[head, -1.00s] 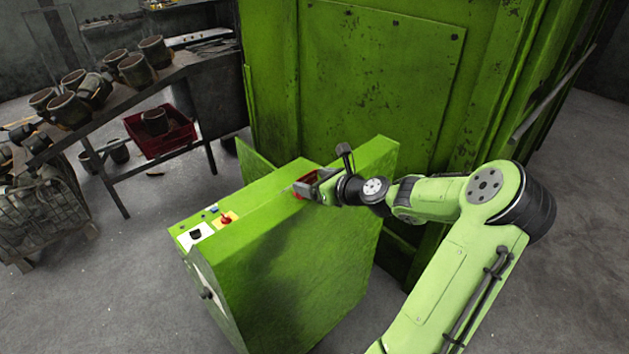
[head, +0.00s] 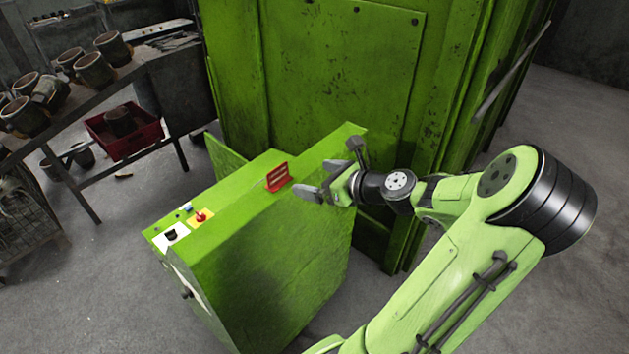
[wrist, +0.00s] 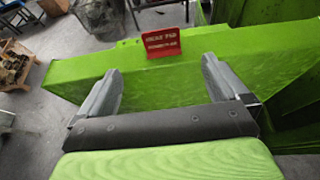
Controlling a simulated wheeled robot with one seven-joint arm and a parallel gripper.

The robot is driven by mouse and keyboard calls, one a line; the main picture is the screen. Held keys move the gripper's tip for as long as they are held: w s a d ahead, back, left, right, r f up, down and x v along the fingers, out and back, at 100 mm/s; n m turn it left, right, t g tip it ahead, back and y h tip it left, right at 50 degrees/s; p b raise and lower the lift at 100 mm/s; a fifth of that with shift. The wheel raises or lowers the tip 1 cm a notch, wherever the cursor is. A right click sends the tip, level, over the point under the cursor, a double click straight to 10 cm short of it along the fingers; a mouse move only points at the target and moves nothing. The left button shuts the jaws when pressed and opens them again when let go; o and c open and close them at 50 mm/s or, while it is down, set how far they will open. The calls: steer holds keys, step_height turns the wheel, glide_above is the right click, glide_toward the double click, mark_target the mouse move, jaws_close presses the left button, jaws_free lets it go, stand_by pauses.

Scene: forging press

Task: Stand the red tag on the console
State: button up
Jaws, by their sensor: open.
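The red tag (head: 278,177) stands upright on the top of the green console (head: 265,265), near the middle of its top face. It also shows in the wrist view (wrist: 161,42), its pale lettering facing the camera, standing on the green top. My gripper (head: 307,190) is open and empty, to the right of the tag and apart from it. In the wrist view the two fingers (wrist: 160,75) are spread wide, with the tag beyond their tips.
The console's left end has a red button (head: 201,216) and a white panel with a black switch (head: 171,235). The tall green press (head: 330,60) stands behind. A bench with several cups (head: 95,68) and a red crate (head: 125,145) are at the left.

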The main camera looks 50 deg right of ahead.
steer(key=w+a+f+n+g+y, duration=0.1)
steer(key=a+f+n+g, duration=0.2)
steer(key=a+n+g, duration=0.95)
steer(key=s+a+r+n+t, duration=0.2)
steer(key=s+a+r+n, duration=0.2)
steer(key=s+a+n, duration=0.3)
steer(key=s+a+r+n+t+h, duration=0.1)
steer(key=s+a+r+n, duration=0.3)
steer(key=n, duration=1.2)
steer(key=s+a+t, duration=0.1)
steer(key=s+a, duration=0.2)
steer(key=a, duration=0.1)
steer(key=shift+a+r+t, duration=0.2)
steer(key=shift+r+t, duration=0.1)
steer(key=shift+t, duration=0.05)
steer(key=shift+s, duration=0.15)
